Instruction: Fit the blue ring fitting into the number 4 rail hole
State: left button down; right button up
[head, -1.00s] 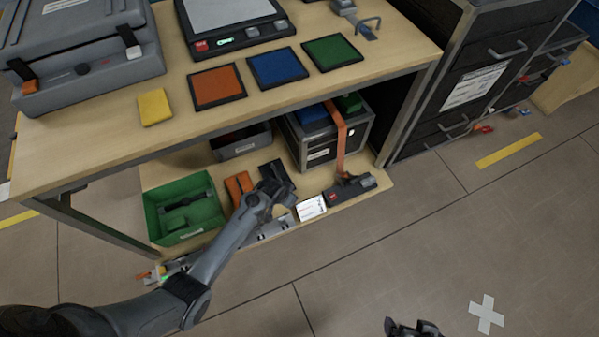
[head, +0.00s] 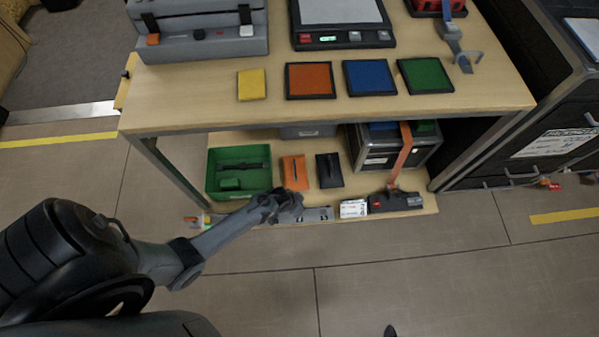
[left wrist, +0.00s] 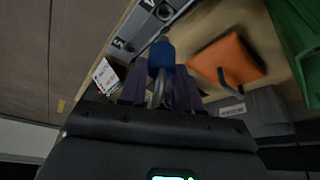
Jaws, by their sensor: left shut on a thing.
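My left gripper (head: 284,207) is low at the front edge of the bottom shelf, over the grey rail (head: 318,214). In the left wrist view its two fingers (left wrist: 160,92) are shut on the blue ring fitting (left wrist: 161,56). The fitting's metal ring sits between the fingers and its blue part points out towards the rail (left wrist: 148,22). The rail shows dark holes and small white marks; I cannot read the numbers surely. I cannot tell whether the fitting touches the rail. In the head view the fitting is hidden. Only a dark tip of my right gripper (head: 390,331) shows at the bottom edge.
On the lower shelf are a green bin (head: 212,185), an orange pad (head: 294,171), a black pad (head: 329,170), a white labelled box (head: 353,208), a black device (head: 395,202) and a strapped case (head: 377,157). The tabletop (head: 400,105) overhangs the shelf. The floor in front is clear.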

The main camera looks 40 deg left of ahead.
pick_arm(q)
jog(key=shift+r, duration=0.1)
jog(key=shift+p, duration=0.3)
jog(key=shift+f+b, duration=0.75)
jog(key=shift+f, duration=0.15)
jog(key=shift+f+b, duration=0.9)
jog(key=shift+f, duration=0.6)
jog(key=shift+f+b, duration=0.8)
jog(key=shift+f, duration=0.05)
jog(key=shift+f+b, duration=0.45)
jog(key=shift+f, duration=0.2)
